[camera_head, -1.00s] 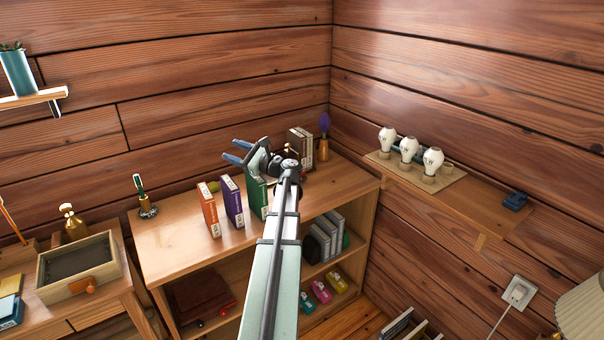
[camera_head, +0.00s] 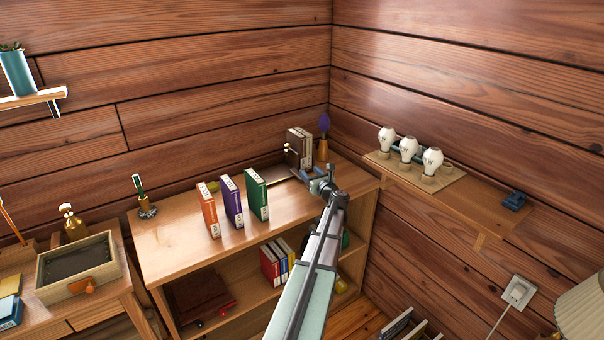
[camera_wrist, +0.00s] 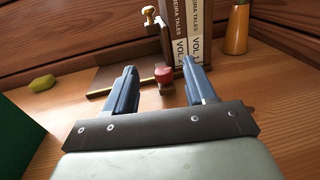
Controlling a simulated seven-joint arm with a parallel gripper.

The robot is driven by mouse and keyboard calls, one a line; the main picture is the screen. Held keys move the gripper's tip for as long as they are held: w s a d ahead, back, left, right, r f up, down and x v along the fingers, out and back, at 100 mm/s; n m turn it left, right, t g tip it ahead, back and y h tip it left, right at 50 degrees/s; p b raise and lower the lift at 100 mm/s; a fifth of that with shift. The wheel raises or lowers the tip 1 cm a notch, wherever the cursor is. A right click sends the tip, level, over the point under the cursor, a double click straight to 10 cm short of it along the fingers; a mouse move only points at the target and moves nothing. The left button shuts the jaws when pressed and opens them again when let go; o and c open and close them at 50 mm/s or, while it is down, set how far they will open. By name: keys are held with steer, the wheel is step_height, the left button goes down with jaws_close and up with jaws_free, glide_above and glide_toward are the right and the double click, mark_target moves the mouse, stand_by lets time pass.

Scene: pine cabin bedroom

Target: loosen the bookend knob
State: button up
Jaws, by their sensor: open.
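The bookend (camera_wrist: 103,79) stands against the brown books (camera_wrist: 188,30), with a flat plate on the shelf top and a brass knob (camera_wrist: 149,13) high on its upright. The brass knob also shows in the head view (camera_head: 288,147), left of the books. A small red knob (camera_wrist: 164,74) stands low in front of the upright; I cannot tell whether it is part of the bookend. My gripper (camera_wrist: 161,68) is open, its blue fingers either side of the red knob in the wrist view, apparently not touching it. In the head view my gripper (camera_head: 309,176) is low over the shelf top, in front of the books.
Orange (camera_head: 208,210), purple (camera_head: 231,202) and green (camera_head: 256,195) books stand to the left on the shelf top. The wall is close behind. A ledge with white bulbs (camera_head: 409,148) is at right.

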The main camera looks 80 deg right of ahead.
steer(key=f, duration=0.2)
steer(key=d+f, duration=0.1)
steer(key=shift+w+f, duration=0.3)
steer(key=shift+f, duration=0.05)
steer(key=x, duration=0.5)
steer(key=shift+a+r, duration=0.1)
steer(key=shift+x, duration=0.75)
steer(key=shift+c, duration=0.2)
steer(key=c, duration=0.9)
